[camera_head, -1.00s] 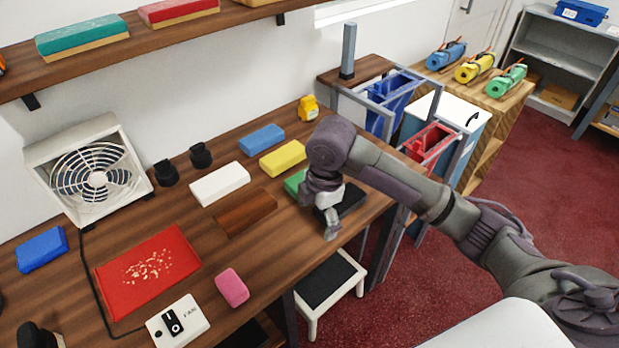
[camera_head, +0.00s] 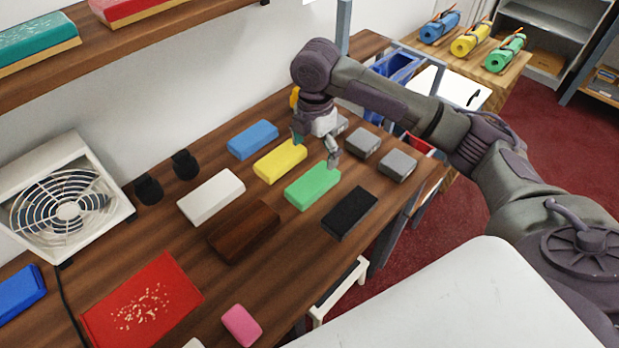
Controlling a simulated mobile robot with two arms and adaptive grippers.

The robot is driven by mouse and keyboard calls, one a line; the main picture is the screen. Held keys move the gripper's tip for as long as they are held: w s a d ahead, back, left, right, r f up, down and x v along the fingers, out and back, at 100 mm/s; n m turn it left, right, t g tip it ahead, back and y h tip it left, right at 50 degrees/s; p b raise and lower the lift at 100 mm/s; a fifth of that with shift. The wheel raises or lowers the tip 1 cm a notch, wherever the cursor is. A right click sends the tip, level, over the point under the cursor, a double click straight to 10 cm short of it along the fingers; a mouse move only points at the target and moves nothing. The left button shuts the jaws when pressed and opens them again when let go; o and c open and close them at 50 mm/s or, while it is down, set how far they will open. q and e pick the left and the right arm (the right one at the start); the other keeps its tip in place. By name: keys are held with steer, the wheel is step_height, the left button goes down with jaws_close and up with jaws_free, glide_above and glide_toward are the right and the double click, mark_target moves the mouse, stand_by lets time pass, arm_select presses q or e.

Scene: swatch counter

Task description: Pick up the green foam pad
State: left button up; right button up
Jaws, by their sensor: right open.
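The green foam pad (camera_head: 312,189) lies flat on the wooden counter, between the yellow pad (camera_head: 279,162) and the black pad (camera_head: 349,213). My right gripper (camera_head: 315,158) is open and points down just behind the green pad's far end. One finger is near the yellow pad and the other is by the far right end of the green pad. Nothing shows between the fingers. I cannot tell whether a finger touches the green pad. My left gripper is not in view.
Blue (camera_head: 253,139), white (camera_head: 211,197) and brown (camera_head: 244,231) pads lie to the left. Grey blocks (camera_head: 397,165) sit to the right of the gripper. A shelf (camera_head: 120,48) hangs above the counter.

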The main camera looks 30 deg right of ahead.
glide_above(313, 181)
steer(key=f, duration=0.4)
steer(key=shift+s+d+f, duration=0.15)
steer(key=shift+s+f, duration=0.15)
steer(key=shift+f, duration=0.05)
steer(key=shift+w+f, duration=0.15)
steer(key=shift+f, duration=0.4)
step_height(313, 181, down, 4)
steer(key=shift+w+f+p, duration=0.1)
steer(key=shift+f+p, duration=0.1)
steer(key=shift+p, duration=0.55)
steer(key=shift+f, duration=0.35)
steer(key=shift+c, duration=0.2)
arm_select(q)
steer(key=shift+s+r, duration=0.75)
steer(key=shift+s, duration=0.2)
arm_select(e)
steer(key=c, duration=1)
